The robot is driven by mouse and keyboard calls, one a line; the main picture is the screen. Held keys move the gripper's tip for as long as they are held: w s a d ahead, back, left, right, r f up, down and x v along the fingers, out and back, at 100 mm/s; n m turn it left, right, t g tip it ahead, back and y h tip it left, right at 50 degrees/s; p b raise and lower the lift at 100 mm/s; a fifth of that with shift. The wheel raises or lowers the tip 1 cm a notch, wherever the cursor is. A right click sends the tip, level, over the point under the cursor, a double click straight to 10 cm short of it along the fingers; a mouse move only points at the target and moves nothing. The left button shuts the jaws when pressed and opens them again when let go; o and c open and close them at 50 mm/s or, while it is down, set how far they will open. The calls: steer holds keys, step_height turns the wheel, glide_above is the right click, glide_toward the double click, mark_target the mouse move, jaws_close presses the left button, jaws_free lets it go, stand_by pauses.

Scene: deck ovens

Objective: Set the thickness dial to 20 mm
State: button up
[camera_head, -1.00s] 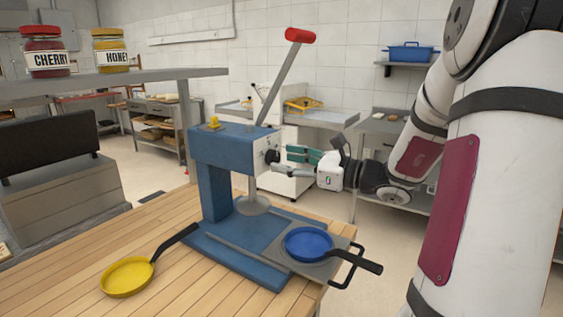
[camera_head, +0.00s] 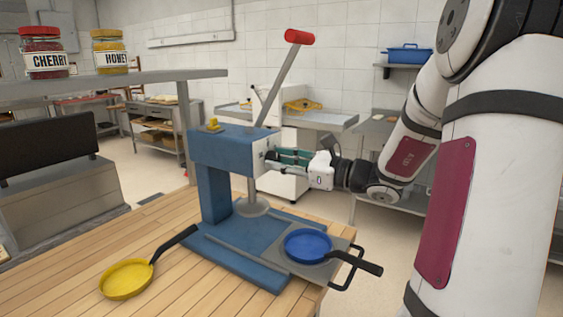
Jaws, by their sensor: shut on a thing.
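The blue press (camera_head: 212,190) stands upright on the wooden table, with a long lever ending in a red grip (camera_head: 299,37). The thickness dial sits on the press head's right-hand face (camera_head: 261,156), where a few small dark marks show. My gripper (camera_head: 274,158) reaches that face from the right, its teal fingers level with the dial and shut on it. The fingers hide most of the dial, and its setting is too small to read.
A blue pan (camera_head: 307,246) rests on the grey plate at the press's right, its black handle pointing right. A yellow pan (camera_head: 126,279) lies on the wooden table (camera_head: 60,272) at front left. Cherry (camera_head: 43,52) and honey (camera_head: 109,51) jars stand on a shelf at upper left.

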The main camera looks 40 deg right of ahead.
steer(key=shift+n, duration=0.4)
steer(key=n+b, duration=1)
steer(key=b, duration=0.1)
steer(key=shift+n+h, duration=0.3)
steer(key=shift+n, duration=0.1)
steer(key=o, duration=1.1)
steer(key=shift+o, duration=0.2)
steer(key=shift+s, duration=0.1)
steer(key=v, duration=1.1)
steer(key=shift+s+d, duration=0.15)
steer(key=shift+s, duration=0.2)
